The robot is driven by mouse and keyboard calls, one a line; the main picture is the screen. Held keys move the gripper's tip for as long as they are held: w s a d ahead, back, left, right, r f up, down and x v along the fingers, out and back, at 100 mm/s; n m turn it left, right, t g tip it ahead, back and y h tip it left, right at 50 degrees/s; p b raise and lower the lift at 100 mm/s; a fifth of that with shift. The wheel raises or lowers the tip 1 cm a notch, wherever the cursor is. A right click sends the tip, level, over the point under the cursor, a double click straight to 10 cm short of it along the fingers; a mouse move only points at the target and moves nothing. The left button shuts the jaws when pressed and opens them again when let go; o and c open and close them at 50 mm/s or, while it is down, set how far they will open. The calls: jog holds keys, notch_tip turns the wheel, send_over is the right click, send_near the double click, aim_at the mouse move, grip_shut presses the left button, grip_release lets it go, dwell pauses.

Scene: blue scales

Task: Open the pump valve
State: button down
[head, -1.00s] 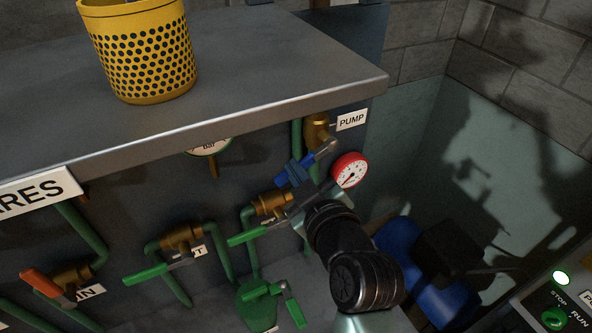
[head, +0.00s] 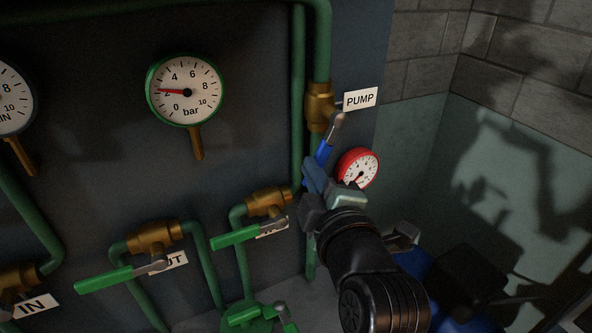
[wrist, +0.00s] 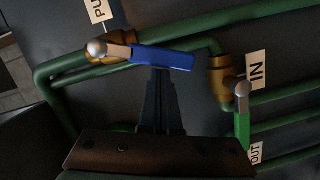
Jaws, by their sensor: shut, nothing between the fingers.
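The pump valve has a brass body (head: 320,105) on a green vertical pipe, beside a white PUMP label (head: 360,99). Its blue lever (head: 324,151) hangs from a grey pivot, pointing steeply down and slightly left, nearly along the pipe. The lever also shows in the wrist view (wrist: 162,59), with the pivot at its left end. My gripper (head: 312,173) is at the lever's lower part. In the wrist view its dark fingers (wrist: 159,74) are together, with their tips at the lever's edge; I cannot tell whether they touch. The gripper hides the lever's lower end in the head view.
A red gauge (head: 358,168) is close to the right of my gripper. Brass valves with green levers (head: 235,237) are at lower left. A green-rimmed gauge (head: 187,91) is on the panel. A block wall (head: 425,130) stands at right.

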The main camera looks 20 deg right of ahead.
jog(key=shift+d+f+n+t+h+b, duration=0.2)
jog(key=shift+d+f+n+b, duration=0.4)
jog(key=shift+b, duration=0.6)
jog(key=shift+d+f+n+t+h+b, duration=0.1)
jog(key=shift+d+f+n+t+b, duration=0.15)
jog(key=shift+d+n+b, duration=0.7)
jog(key=shift+a+m, duration=0.1)
jog(key=shift+m, duration=0.15)
